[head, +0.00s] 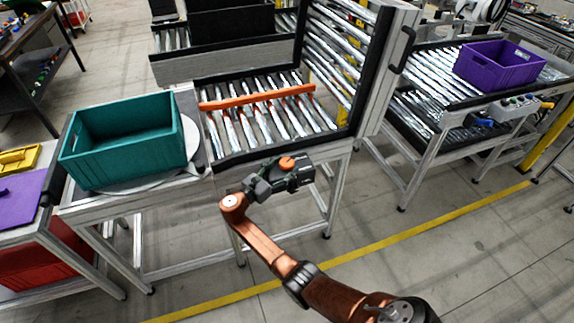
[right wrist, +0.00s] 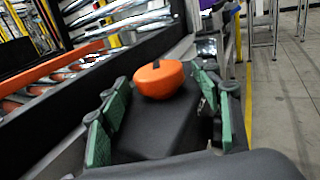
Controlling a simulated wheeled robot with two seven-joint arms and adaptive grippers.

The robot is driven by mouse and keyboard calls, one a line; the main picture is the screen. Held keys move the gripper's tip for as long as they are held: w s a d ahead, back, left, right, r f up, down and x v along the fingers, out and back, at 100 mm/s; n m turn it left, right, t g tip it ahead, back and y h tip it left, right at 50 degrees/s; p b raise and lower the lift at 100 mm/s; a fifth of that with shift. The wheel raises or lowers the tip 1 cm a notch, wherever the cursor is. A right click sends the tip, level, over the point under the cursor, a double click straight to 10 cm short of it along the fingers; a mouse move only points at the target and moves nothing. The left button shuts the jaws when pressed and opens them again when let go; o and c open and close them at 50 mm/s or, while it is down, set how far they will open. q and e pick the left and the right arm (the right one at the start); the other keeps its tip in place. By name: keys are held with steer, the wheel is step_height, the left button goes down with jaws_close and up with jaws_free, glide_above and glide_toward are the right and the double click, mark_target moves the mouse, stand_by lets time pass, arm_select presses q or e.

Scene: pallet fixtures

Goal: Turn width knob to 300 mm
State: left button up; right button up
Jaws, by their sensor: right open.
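The width knob (head: 287,163) is a round orange knob with a dark slot or mark on top. It sits on a black housing (head: 302,174) at the front edge of the roller conveyor. My right gripper (head: 272,178) is at the housing, just in front of the knob. In the right wrist view the knob (right wrist: 159,82) lies ahead between the spread green finger pads of the gripper (right wrist: 160,92), with gaps on both sides. I cannot read any scale or width value. My left gripper is out of view.
An orange guide bar (head: 258,97) crosses the rollers behind the knob. A teal crate (head: 130,155) stands on a round plate to the left. A raised roller section (head: 340,50) stands behind right. A purple crate (head: 475,75) is on the far right conveyor. The front floor is open.

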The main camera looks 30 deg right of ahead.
steer(key=v, duration=1)
steer(key=shift+a, duration=0.2)
